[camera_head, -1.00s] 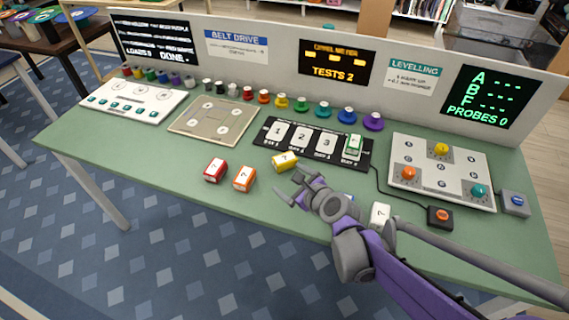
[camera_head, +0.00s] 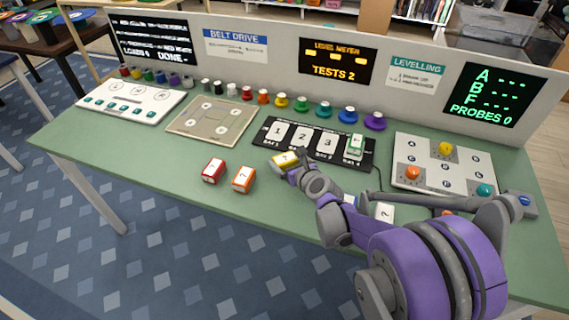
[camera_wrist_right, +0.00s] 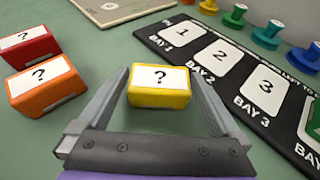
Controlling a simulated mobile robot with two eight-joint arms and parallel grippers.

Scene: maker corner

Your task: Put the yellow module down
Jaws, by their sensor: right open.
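The yellow module (camera_head: 285,158) is a small yellow block with a white "?" label on top. It sits on the green table in front of the black bay board (camera_head: 262,138). My right gripper (camera_head: 287,168) is low at the module. In the right wrist view the yellow module (camera_wrist_right: 159,86) stands between the far ends of the two open fingers (camera_wrist_right: 158,98). A gap shows beside the left finger; contact with the right one is hard to tell. My left gripper is not in view.
A red module (camera_head: 213,171) and an orange module (camera_head: 243,178) stand left of the yellow one. A white module (camera_head: 384,212) is near my right arm. A green module (camera_head: 355,146) stands in bay 4. Bays 1 to 3 are empty.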

